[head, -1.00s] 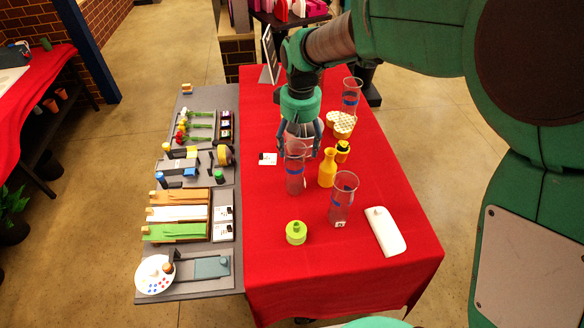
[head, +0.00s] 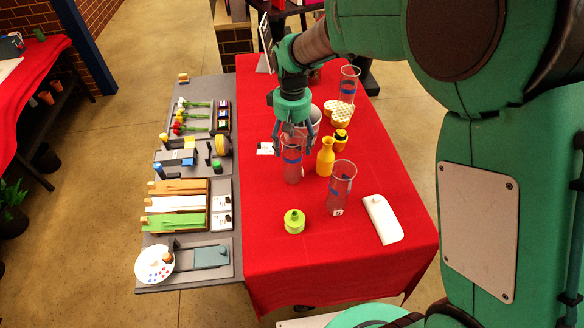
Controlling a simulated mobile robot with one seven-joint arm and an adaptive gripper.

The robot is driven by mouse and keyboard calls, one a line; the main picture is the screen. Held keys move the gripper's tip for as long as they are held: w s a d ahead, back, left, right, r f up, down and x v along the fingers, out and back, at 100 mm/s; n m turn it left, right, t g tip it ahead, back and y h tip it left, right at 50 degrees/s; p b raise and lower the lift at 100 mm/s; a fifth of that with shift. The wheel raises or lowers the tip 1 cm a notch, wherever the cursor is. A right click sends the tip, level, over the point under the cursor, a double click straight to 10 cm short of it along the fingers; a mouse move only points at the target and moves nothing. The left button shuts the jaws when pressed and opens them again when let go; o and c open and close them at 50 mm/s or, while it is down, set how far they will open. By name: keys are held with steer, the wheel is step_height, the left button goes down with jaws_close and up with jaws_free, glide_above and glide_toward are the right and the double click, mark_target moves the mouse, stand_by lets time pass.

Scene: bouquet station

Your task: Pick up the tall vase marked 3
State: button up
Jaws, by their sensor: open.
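One vase (head: 292,168) is at the middle left, one (head: 341,190) nearer the front, and one (head: 349,86) at the back. The front vase has a small white tag at its base, but its number is too small to read surely, and I see no readable number on the others. My gripper (head: 295,143) is open and points down at the top of the middle-left vase. Its fingers overlap the rim in the picture; whether they are around it or behind it I cannot tell.
A yellow bottle (head: 325,157) stands close to the right of the middle-left vase. A lime pot (head: 294,221), a white case (head: 382,218), honeycomb-patterned pieces (head: 339,113) and a pale round container (head: 314,115) are also on the table. A grey side board (head: 186,240) holds several trays.

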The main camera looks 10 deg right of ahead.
steer(key=shift+f+b, duration=0.45)
steer(key=shift+f, duration=2.7)
steer(key=shift+r, duration=0.1)
jaws_close()
